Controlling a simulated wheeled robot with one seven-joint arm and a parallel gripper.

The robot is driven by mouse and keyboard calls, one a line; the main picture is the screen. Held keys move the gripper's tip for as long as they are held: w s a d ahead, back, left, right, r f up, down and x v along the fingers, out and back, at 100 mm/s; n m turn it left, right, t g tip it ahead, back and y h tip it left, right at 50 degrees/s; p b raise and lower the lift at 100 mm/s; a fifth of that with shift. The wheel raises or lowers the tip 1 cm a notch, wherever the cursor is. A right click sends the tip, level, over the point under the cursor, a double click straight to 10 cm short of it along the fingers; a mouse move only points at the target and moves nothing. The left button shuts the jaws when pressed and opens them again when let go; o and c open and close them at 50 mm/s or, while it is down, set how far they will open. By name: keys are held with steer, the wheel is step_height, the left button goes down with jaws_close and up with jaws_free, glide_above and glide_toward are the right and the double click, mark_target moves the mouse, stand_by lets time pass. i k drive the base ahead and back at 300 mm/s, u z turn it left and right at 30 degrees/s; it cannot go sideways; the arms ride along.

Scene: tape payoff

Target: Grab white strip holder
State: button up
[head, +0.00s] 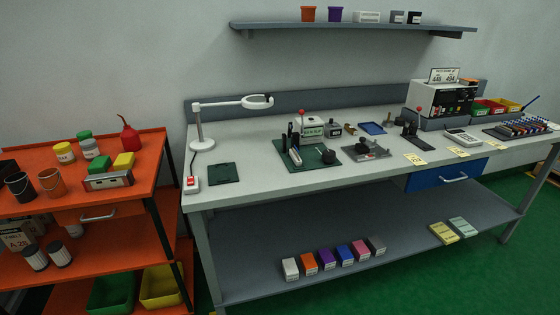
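No single object is clearly a white strip holder at this size. A small white block with a red top (192,184) lies at the workbench's front left corner. A white box (290,269) stands at the left end of a row of coloured boxes on the bench's lower shelf. A white labelled box (366,16) stands on the wall shelf. A white device with a dark label (312,127) sits behind a dark green mat (316,165) bearing small black tools. My gripper is not in view.
The grey workbench (240,195) has a white magnifier lamp (203,145) at its left and a control unit (440,98) at its back right. An orange cart (100,205) with tubs and cans stands left. Green floor (410,280) is open in front.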

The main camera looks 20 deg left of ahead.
mark_target(294, 155)
steer(key=u, duration=0.05)
steer(key=i, duration=1)
steer(key=z, duration=0.05)
